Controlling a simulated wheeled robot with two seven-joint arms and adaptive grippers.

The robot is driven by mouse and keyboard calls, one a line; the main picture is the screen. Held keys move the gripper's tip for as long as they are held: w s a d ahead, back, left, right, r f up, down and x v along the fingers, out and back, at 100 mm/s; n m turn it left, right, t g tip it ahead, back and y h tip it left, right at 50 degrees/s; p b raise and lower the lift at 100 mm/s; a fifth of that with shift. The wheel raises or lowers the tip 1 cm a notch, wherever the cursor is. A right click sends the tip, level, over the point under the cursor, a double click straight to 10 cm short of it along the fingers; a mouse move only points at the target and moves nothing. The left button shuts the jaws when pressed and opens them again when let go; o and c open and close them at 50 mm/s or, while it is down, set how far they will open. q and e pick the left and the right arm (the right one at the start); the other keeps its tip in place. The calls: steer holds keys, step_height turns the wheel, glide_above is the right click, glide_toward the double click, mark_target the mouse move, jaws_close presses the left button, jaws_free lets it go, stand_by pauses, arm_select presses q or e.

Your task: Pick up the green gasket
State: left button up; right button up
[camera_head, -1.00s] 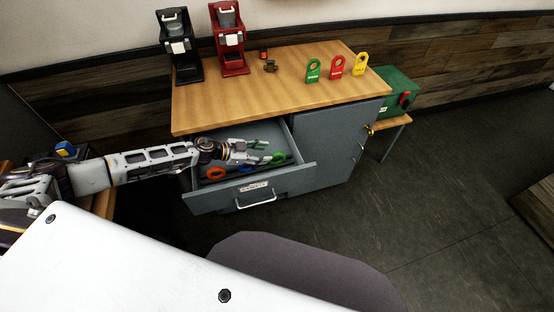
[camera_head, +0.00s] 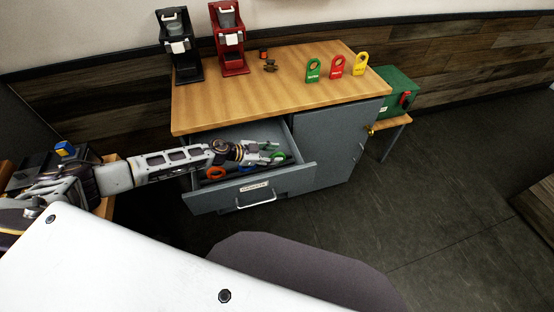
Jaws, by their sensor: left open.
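The green gasket (camera_head: 278,157) lies in the open grey drawer (camera_head: 215,199) of the cabinet, toward the drawer's right side. My left gripper (camera_head: 272,152) is open inside the drawer, with its fingers at the green gasket. The gripper hides part of the gasket, and I cannot tell whether the fingers touch it. An orange-red gasket (camera_head: 215,173) lies at the drawer's left, and a blue gasket (camera_head: 246,169) lies in the middle, partly hidden by my arm. My right gripper is not in view.
The wooden cabinet top (camera_head: 290,85) carries a black brewer (camera_head: 178,45), a red brewer (camera_head: 230,40), and green (camera_head: 313,71), red (camera_head: 336,66) and yellow (camera_head: 360,64) tags. A green toolbox (camera_head: 398,90) stands at the right. A grey rounded seat (camera_head: 300,270) is in front.

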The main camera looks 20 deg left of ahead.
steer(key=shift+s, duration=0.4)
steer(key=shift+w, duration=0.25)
arm_select(q)
jaws_close()
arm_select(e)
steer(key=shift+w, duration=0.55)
